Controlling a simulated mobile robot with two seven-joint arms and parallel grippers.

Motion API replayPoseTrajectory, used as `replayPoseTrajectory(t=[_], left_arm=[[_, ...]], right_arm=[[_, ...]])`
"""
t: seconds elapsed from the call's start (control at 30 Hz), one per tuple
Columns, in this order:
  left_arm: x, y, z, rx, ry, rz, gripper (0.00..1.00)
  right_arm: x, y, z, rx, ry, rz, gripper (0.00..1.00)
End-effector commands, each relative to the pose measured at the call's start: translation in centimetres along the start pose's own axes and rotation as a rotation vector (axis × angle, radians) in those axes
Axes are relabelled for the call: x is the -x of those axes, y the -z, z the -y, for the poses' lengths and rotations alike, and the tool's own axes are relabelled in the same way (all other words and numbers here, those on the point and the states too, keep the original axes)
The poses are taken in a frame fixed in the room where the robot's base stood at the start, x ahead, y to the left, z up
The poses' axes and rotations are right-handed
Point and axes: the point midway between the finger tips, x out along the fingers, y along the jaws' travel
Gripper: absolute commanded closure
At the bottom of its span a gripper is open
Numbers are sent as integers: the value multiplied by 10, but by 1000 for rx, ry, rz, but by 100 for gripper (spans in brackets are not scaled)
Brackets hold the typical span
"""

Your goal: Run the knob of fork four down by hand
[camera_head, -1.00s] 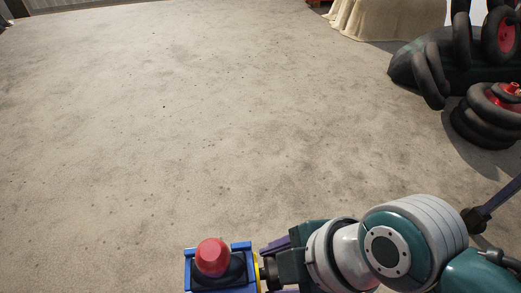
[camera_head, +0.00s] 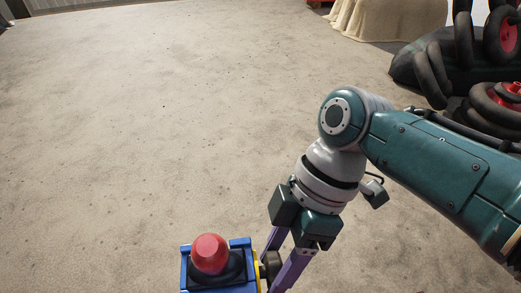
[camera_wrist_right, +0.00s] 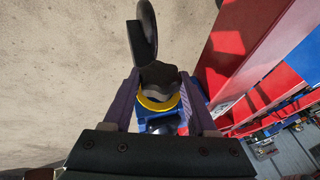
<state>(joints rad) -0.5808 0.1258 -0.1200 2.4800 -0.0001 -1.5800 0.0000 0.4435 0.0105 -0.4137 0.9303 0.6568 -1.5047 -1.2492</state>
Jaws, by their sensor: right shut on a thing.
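A black lobed knob (camera_wrist_right: 160,78) sits in front of a yellow ring (camera_wrist_right: 158,104) on a blue body (camera_wrist_right: 165,120) in the right wrist view. My right gripper (camera_wrist_right: 160,82) has its purple fingers on both sides of this knob and is shut on it. In the head view the knob (camera_head: 270,264) is on the right side of the blue unit (camera_head: 185,268), which has a red rounded cap (camera_head: 210,253) on top. My right gripper (camera_head: 272,268) reaches down to it from above right. No fork number is readable. My left gripper is not in view.
Red and blue panels (camera_wrist_right: 265,45) stand to the right in the wrist view. A dark curved part (camera_wrist_right: 145,30) rises just beyond the knob. Black tyres (camera_head: 430,80) lie at the far right of the head view. The grey floor (camera_head: 130,120) is clear.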

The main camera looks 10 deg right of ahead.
Motion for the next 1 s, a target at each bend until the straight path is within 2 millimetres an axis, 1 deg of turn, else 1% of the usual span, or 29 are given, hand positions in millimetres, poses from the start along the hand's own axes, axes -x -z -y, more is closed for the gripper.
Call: replayPoseTrajectory(t=[0.03,0.13,0.6,0.63,0.9,1.0], left_arm=[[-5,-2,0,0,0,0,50],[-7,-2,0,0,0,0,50],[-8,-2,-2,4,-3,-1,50],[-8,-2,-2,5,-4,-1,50],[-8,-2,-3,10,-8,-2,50],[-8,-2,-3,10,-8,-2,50]], right_arm=[[-2,-1,-2,-5,12,-1,98],[-1,0,-2,-14,33,-2,98],[0,0,0,-20,49,-1,98],[0,0,0,-20,49,-1,41],[0,0,0,-20,49,-1,12],[0,0,0,-20,49,-1,12]])
